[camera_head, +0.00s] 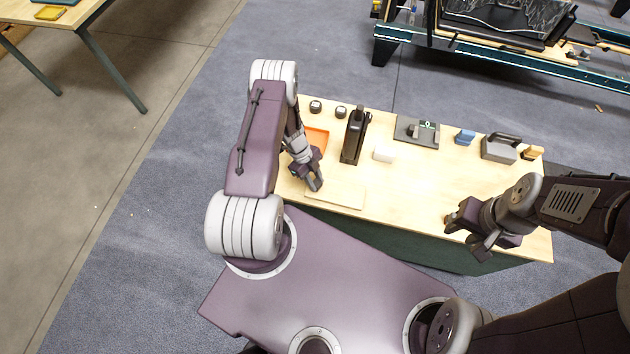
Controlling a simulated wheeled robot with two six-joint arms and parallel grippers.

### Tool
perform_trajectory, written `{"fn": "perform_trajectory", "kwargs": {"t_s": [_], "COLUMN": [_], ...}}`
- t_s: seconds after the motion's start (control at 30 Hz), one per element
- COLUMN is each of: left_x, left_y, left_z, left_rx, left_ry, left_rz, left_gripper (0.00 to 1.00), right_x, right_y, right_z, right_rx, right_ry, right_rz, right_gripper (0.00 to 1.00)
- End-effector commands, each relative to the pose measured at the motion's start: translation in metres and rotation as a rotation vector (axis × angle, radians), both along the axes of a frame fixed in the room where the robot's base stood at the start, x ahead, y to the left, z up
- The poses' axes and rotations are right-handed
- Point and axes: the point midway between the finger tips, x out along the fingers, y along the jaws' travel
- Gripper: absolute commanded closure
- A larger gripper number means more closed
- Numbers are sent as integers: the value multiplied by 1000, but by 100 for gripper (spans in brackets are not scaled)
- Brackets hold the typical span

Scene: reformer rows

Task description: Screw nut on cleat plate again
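A dark grey plate (403,137) with small fittings on it, which looks like the cleat plate, lies toward the back of the light wooden bench top, right of centre. A small pale and green spot shows on its fittings, but I cannot make out a nut. My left gripper (316,184) points down over the left front of the bench, left of the plate. Its fingers are close together, and I cannot tell if anything is between them. My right gripper (464,236) is at the bench's right front, in front of the plate, with its fingers spread and nothing visible between them.
The bench (420,195) also holds an orange tray (317,138), a black upright tool (354,138), a white block (383,155), two small dark round pieces, a blue piece (464,137), a grey handled box (498,150) and an orange-brown piece (533,153). The middle front is clear.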

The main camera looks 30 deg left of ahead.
Motion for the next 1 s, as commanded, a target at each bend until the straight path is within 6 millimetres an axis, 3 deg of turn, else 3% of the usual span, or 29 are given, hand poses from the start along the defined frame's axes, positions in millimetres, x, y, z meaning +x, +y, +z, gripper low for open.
{"fn": "perform_trajectory", "kwargs": {"t_s": [0.03,0.1,0.43,0.8,1.0], "left_x": [0,0,0,5,5], "left_y": [0,0,1,29,34], "left_z": [0,0,3,71,84], "left_rx": [-1,-1,-1,1,-1], "left_ry": [-1,0,0,-3,1], "left_rz": [0,0,1,1,1], "left_gripper": [61,46,46,46,46], "right_x": [0,0,0,0,0], "right_y": [0,0,0,0,0], "right_z": [0,0,0,2,2], "right_rx": [0,0,0,0,0], "right_ry": [0,0,0,0,0], "right_rz": [0,0,0,0,0], "right_gripper": [64,64,64,64,64]}}
